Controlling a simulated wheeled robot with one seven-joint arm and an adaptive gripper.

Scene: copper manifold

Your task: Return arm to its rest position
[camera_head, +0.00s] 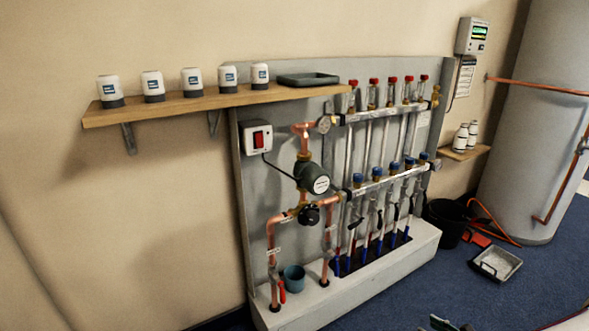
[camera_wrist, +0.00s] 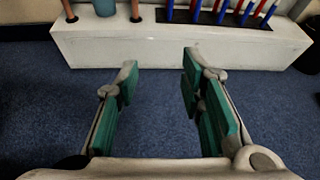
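My gripper (camera_wrist: 158,82) shows in the wrist view with its two green-padded fingers spread apart and nothing between them. It hangs over the blue carpet, in front of the white plinth (camera_wrist: 160,45) of the manifold. In the head view only a small part of my gripper shows at the bottom edge (camera_head: 443,323). The copper manifold with its pump (camera_head: 312,177), red-capped and blue-capped valves stands against a grey panel (camera_head: 258,205), apart from my gripper.
A wooden shelf (camera_head: 215,99) holds several white actuators and a dark tray (camera_head: 308,79). A teal cup (camera_head: 293,278) stands on the plinth. A black bucket (camera_head: 447,223), a grey tray (camera_head: 497,263) and a large tank (camera_head: 537,120) stand at right. Open carpet lies in front.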

